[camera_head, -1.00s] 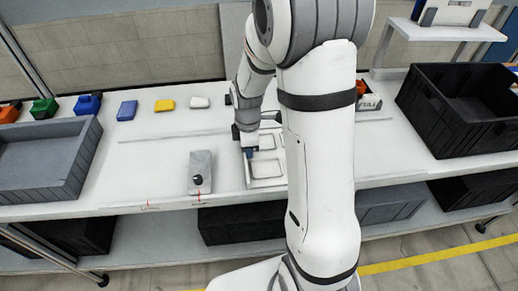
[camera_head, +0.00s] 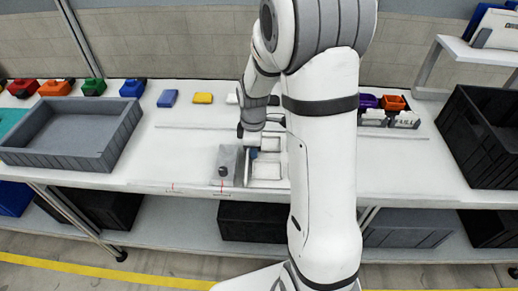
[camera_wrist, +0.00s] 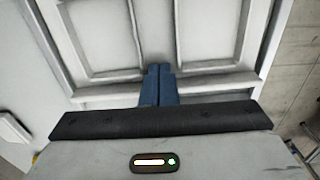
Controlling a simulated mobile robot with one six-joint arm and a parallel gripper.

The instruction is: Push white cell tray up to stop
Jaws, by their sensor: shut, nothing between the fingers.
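The white cell tray (camera_head: 267,170) lies on the bench, its right side partly hidden by my arm. Its compartments and raised walls fill much of the wrist view (camera_wrist: 205,32). A grey block with a black knob (camera_head: 229,160) stands close against the tray's left side; I cannot tell whether they touch. I cannot tell for certain whether this block is the stop. My gripper (camera_head: 253,153) is shut and empty, low at the tray's left part. In the wrist view its blue fingertips (camera_wrist: 160,70) are together at the tray's wall by the central divider; contact is unclear.
A large grey bin (camera_head: 75,130) stands at the left and a black crate (camera_head: 485,135) at the right. Several coloured blocks line the back, including a blue one (camera_head: 167,98) and a yellow one (camera_head: 203,98). The bench front is largely clear.

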